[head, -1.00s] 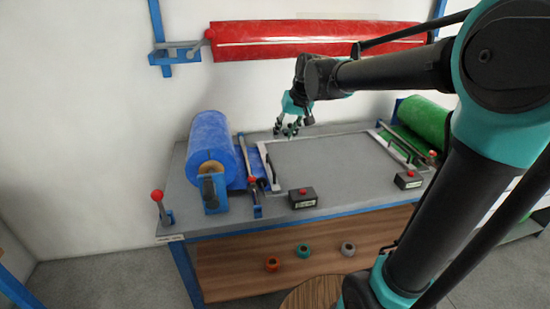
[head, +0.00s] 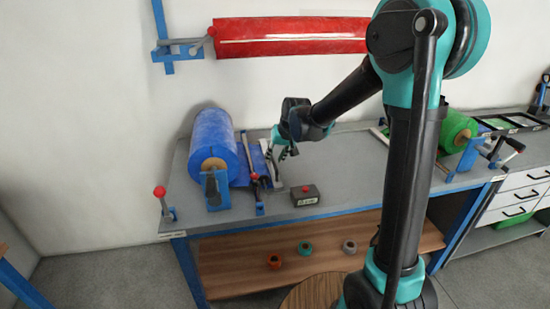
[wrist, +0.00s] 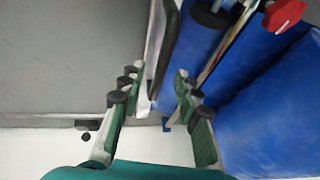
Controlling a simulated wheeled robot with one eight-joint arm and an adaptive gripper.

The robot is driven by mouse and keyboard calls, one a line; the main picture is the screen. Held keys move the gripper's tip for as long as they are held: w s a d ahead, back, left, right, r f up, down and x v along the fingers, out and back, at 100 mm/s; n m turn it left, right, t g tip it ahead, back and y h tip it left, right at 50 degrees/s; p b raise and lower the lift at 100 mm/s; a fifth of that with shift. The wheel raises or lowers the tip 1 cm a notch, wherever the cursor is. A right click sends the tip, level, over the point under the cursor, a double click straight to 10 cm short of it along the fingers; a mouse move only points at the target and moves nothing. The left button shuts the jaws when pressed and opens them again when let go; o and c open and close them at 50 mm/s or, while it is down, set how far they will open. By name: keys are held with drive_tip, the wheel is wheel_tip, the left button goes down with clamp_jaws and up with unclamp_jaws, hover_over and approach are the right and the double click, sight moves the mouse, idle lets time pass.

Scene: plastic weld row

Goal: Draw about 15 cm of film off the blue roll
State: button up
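The blue roll (head: 210,138) lies on its stand at the left of the grey table. A strip of its blue film (head: 258,158) lies flat to its right, under and beside a metal bar. My gripper (head: 281,155) is low over the table at the right side of that strip. In the wrist view my gripper (wrist: 152,92) has its green-padded fingers spread apart. A metal strip with a black handle (wrist: 160,62) and the blue film (wrist: 190,40) show beyond and between them. The roll also shows in the wrist view (wrist: 270,110). I see no film gripped.
A black box with a red button (head: 305,195) stands near the table's front edge. A red-knobbed lever (head: 160,192) is at the front left corner. A green roll (head: 455,130) lies at the right, partly behind my arm. A red roll (head: 290,37) hangs on the wall.

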drive_tip(key=shift+f, duration=0.2)
clamp_jaws()
idle(0.4)
